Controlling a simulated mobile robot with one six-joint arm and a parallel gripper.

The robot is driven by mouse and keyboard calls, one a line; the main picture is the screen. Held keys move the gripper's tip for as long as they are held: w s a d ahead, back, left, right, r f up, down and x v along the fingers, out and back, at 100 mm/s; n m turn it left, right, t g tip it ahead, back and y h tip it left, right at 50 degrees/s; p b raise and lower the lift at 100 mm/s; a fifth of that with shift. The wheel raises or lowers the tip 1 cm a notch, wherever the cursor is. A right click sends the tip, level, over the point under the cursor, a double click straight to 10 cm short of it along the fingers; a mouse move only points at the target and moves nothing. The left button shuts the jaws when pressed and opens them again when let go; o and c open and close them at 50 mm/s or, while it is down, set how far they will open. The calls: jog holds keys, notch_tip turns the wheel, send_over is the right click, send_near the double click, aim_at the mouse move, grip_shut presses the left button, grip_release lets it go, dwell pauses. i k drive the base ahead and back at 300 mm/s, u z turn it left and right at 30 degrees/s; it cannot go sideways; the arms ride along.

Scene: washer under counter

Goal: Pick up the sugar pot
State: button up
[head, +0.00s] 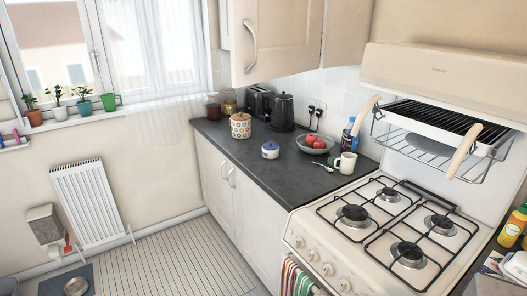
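A small white pot with a blue band or lid (270,150) stands upright on the dark countertop (255,172), near its front edge. It looks like the sugar pot, but its label is too small to read. Behind it and to its left stands a larger spotted jar with a wooden lid (240,126). The two stand apart. My gripper is not in view.
A black kettle (284,113) and toaster (260,103) stand behind. To the right are a bowl of red fruit (315,144), a spoon (323,166), a white mug (345,165) and the gas cooker (385,228). A wall cupboard (275,38) hangs above. The striped floor in front is clear.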

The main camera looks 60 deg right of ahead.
aim_at(266, 154)
jog(key=z, duration=0.3)
jog(key=i, duration=1)
jog(key=z, duration=0.5)
